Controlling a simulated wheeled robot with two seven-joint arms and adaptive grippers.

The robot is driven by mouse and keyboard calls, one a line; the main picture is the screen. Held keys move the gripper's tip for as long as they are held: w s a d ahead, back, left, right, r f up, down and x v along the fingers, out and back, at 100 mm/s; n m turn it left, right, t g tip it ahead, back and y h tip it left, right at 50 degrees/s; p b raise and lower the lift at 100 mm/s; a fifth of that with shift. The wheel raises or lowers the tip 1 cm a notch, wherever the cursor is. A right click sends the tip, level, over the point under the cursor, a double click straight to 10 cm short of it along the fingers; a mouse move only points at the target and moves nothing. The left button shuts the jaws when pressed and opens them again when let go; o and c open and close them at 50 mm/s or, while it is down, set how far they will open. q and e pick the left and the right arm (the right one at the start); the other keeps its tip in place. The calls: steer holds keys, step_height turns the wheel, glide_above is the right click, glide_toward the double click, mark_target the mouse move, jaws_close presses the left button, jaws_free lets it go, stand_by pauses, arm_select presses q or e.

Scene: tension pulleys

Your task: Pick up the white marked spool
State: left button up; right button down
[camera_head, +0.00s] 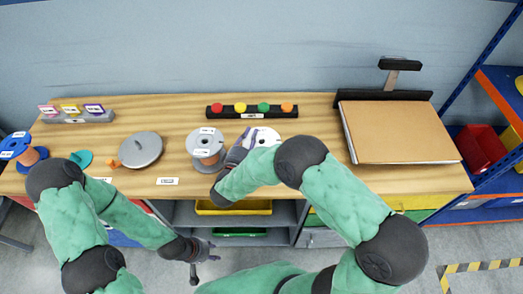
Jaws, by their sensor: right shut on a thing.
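A white spool (267,134) lies on the wooden table right of centre, its left side hidden by my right gripper. My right gripper (246,138) is shut on this spool at its left edge. A grey spool (205,142) with white labels stands just left of my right gripper. My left gripper (203,262) hangs in front of the table's front edge, away from the spools. Its fingers look apart and empty.
A grey round lid-like disc (141,149) and a blue-topped spool (16,146) are on the left. A black strip with coloured knobs (251,110) lies behind the spools. A brown board on a stack (398,132) fills the right. A yellow bin (234,208) sits below.

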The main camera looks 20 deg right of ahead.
steer(key=shift+r, duration=0.1)
steer(key=shift+r+p, duration=0.4)
steer(key=shift+r, duration=0.1)
step_height(320, 180, up, 3)
steer(key=shift+f+p, duration=0.1)
steer(key=shift+p, duration=0.8)
steer(key=s+a+r+p, duration=0.5)
steer(key=s+a+r, duration=0.3)
steer(key=a, duration=0.3)
steer(key=shift+a+r, duration=0.25)
steer(key=shift+r, duration=0.3)
